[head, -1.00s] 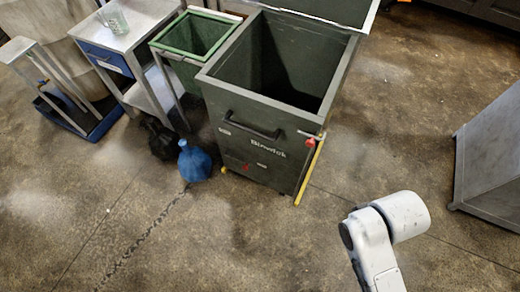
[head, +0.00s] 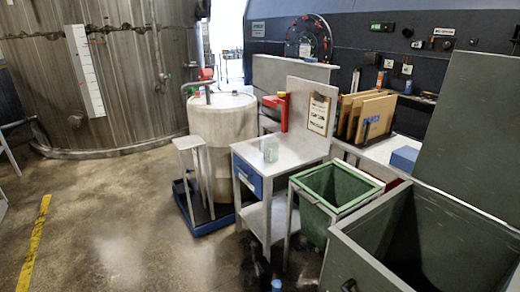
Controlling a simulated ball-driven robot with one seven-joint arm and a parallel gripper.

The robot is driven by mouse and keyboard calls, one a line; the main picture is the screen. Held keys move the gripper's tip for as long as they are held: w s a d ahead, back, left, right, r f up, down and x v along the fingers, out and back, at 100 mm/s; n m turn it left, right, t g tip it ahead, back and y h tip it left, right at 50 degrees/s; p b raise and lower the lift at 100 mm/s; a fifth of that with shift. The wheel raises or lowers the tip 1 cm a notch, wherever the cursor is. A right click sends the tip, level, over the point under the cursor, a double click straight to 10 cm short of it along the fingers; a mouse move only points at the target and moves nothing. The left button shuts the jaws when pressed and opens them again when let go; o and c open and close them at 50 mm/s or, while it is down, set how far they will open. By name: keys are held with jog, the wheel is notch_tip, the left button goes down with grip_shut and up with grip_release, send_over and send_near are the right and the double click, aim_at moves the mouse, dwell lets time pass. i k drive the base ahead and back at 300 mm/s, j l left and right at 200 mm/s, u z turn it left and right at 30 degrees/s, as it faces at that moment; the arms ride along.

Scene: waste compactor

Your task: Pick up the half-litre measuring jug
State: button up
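A small clear jug (head: 270,149), which looks like the measuring jug, stands upright on the grey top of a small workbench (head: 252,152) near the middle of the head view. Its markings are too small to read. Nothing touches it that I can see.
The workbench has a blue drawer (head: 248,176) and an upright back panel with a clipboard (head: 318,114). A green open bin (head: 327,195) and the dark green compactor (head: 375,245) stand to its right. A grey stand (head: 190,144) on a blue tray is left. Floor at left is clear.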

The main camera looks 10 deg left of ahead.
aim_at(268, 149)
jog(key=i+j+u, duration=0.65)
jog(key=i+u, duration=0.15)
jog(key=i, duration=0.2)
jog(key=i+j+u, duration=0.1)
jog(key=i+u, duration=0.3)
jog(key=i, duration=0.15)
jog(key=i+z, duration=0.15)
jog(key=i, duration=0.3)
jog(key=i+j+z, duration=0.15)
jog(key=i, duration=0.25)
jog(key=i+j+z, duration=0.2)
jog(key=i, duration=0.25)
jog(key=i+j+z, duration=0.15)
jog(key=i, duration=0.25)
jog(key=i+j+z, duration=1)
jog(key=j, duration=0.15)
